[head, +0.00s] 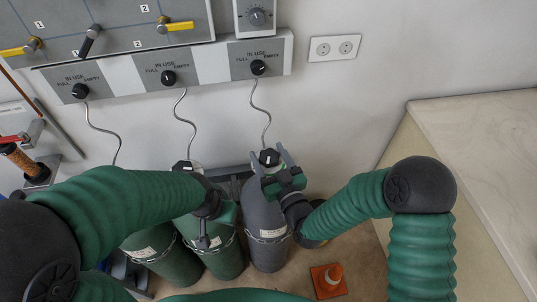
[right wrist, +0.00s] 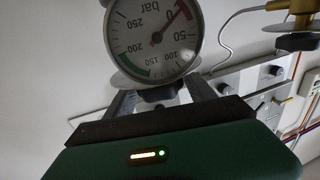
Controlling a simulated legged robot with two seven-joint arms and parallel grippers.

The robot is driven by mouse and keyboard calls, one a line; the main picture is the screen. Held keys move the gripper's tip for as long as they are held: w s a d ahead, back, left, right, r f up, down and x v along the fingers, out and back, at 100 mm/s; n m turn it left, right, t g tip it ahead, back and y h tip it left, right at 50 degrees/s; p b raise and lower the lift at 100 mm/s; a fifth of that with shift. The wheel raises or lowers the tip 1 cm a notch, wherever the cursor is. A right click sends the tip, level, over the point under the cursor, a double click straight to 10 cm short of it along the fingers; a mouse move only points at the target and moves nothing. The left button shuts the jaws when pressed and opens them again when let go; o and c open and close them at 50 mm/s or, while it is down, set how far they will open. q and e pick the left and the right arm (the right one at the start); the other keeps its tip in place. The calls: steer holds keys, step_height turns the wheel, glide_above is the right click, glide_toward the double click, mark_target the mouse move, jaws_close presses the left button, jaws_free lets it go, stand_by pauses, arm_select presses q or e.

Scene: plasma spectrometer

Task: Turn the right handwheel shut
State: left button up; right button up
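The right handwheel (head: 269,157) is a small black knob on top of the grey cylinder (head: 266,240), the rightmost one. My right gripper (head: 270,155) is open, with one finger on each side of the handwheel; I cannot tell whether they touch it. In the right wrist view, the open fingers (right wrist: 162,98) have a dark knob-like part between them, partly hidden by the gripper body. A round pressure gauge (right wrist: 153,35) with a red needle stands just beyond. My left gripper (head: 203,238) hangs over the middle green cylinder; its fingers do not show clearly.
Two green cylinders (head: 150,246) stand to the left, held by chains. Another black handwheel (head: 182,166) tops the middle one. A wall panel (head: 165,65) with knobs and hoses is above. A pale countertop (head: 490,150) bounds the right side.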

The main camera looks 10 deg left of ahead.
steer(key=shift+o, duration=0.8)
steer(key=b+v, duration=0.1)
steer(key=v, duration=0.7)
steer(key=shift+s+d+f, duration=0.1)
steer(key=shift+s+d, duration=0.1)
steer(key=shift+s, duration=0.05)
steer(key=p, duration=0.8)
glide_toward(273, 165)
steer(key=v, duration=0.3)
steer(key=shift+s+d, duration=0.15)
steer(key=shift+d, duration=0.1)
